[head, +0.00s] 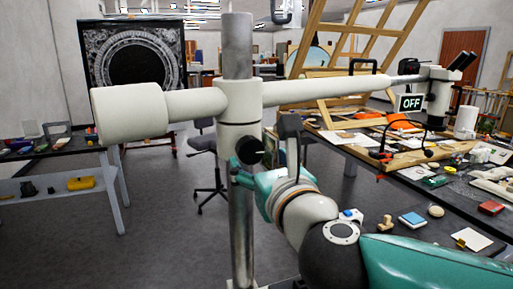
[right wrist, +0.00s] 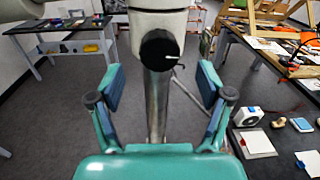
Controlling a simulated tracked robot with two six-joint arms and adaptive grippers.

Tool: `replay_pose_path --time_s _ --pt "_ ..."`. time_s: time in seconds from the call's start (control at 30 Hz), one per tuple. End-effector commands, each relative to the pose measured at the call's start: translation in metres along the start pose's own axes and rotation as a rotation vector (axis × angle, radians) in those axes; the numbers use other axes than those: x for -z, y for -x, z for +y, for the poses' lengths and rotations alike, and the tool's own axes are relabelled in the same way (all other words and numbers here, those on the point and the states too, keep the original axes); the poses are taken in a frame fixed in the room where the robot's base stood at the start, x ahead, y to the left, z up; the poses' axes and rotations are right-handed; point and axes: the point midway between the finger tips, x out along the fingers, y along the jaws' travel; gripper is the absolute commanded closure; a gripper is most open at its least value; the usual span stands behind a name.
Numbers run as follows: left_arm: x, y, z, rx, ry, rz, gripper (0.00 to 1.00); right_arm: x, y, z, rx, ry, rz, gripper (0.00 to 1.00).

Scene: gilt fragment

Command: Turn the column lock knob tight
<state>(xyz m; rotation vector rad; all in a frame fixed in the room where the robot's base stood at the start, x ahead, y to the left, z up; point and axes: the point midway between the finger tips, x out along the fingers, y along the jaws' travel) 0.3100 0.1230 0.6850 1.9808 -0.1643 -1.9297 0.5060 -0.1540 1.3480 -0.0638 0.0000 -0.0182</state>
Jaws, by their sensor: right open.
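The black column lock knob (head: 250,150) sits on the front of the white collar (head: 238,112) around the metal column (head: 241,230). In the right wrist view the knob (right wrist: 159,50) is upper middle, with a white pointer mark on its face toward the right. My right gripper (head: 246,174) is at the collar, close to the knob. In the right wrist view the gripper (right wrist: 159,78) is open, one finger on each side of the knob. Both fingers are apart from the knob and nothing is between the pads. My left gripper is not in view.
A white horizontal arm (head: 320,88) runs from the collar to a microscope head (head: 440,92) at the right. A dark workbench (head: 455,230) at right holds several small items. Another table (head: 45,152) stands at left. The floor around the column is clear.

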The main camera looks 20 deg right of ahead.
Motion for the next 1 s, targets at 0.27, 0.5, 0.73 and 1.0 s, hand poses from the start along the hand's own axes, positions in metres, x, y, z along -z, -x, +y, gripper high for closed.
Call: replay_pose_path --time_s 0.27,0.5,0.73,1.0 --pt "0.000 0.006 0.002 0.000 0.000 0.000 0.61 0.000 -0.048 0.001 0.000 0.001 0.002 0.22" --pt "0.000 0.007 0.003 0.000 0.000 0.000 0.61 0.000 -0.061 0.001 -0.002 -0.001 0.001 0.22" --pt "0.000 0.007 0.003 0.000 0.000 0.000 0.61 0.000 -0.061 0.001 -0.002 -0.001 0.000 0.22" --pt "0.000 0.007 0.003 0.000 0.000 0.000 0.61 0.000 -0.061 0.002 -0.003 -0.001 0.000 0.65"
